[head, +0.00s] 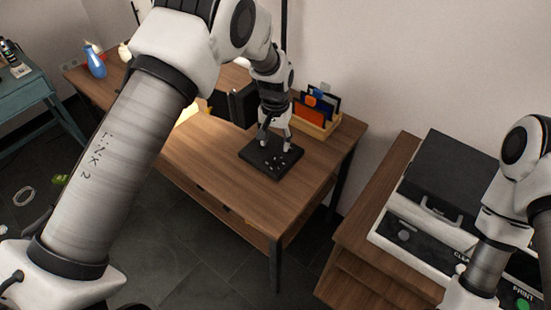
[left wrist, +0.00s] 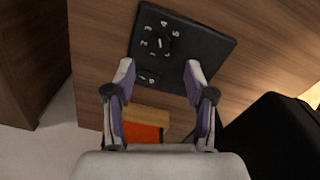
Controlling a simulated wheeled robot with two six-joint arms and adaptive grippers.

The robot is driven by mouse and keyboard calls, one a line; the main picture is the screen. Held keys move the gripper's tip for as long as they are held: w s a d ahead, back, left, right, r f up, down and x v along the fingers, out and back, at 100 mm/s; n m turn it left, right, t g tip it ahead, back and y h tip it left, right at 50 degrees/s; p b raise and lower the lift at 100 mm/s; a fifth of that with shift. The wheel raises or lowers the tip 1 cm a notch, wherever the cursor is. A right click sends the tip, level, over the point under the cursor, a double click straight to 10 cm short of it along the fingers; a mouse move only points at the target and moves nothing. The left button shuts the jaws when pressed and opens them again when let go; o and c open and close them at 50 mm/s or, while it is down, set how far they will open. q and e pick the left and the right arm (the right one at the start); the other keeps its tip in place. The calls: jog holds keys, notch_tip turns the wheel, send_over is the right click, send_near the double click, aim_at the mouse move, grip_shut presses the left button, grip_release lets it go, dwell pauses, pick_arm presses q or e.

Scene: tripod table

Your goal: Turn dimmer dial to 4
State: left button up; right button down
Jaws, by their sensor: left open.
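The dimmer is a flat black plate (head: 262,157) lying on the wooden desk (head: 215,150), with small light markings on its top. In the left wrist view the plate (left wrist: 205,50) carries a round dark dial (left wrist: 158,44) ringed by white numbers. A light line shows on the dial, but the exact number it points to is too small to tell. My left gripper (head: 275,140) is over the plate, and its open, empty fingers (left wrist: 160,72) show in the left wrist view with the dial beyond and between them. My right gripper is not in view; only part of my right arm shows.
A wooden organiser (head: 318,128) with orange and dark items stands behind the plate. A black object (head: 235,104) stands left of my gripper. A blue vase (head: 95,62) is at the desk's far left. A cabinet with a dark-lidded device (head: 450,180) stands right. The desk's front is clear.

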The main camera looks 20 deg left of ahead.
aim_at(275, 158)
pick_arm(q)
notch_tip(275, 158, down, 7)
jog(key=shift+r+p, duration=0.1)
jog(key=shift+p, duration=0.4)
jog(key=shift+s+r, duration=0.1)
grip_shut()
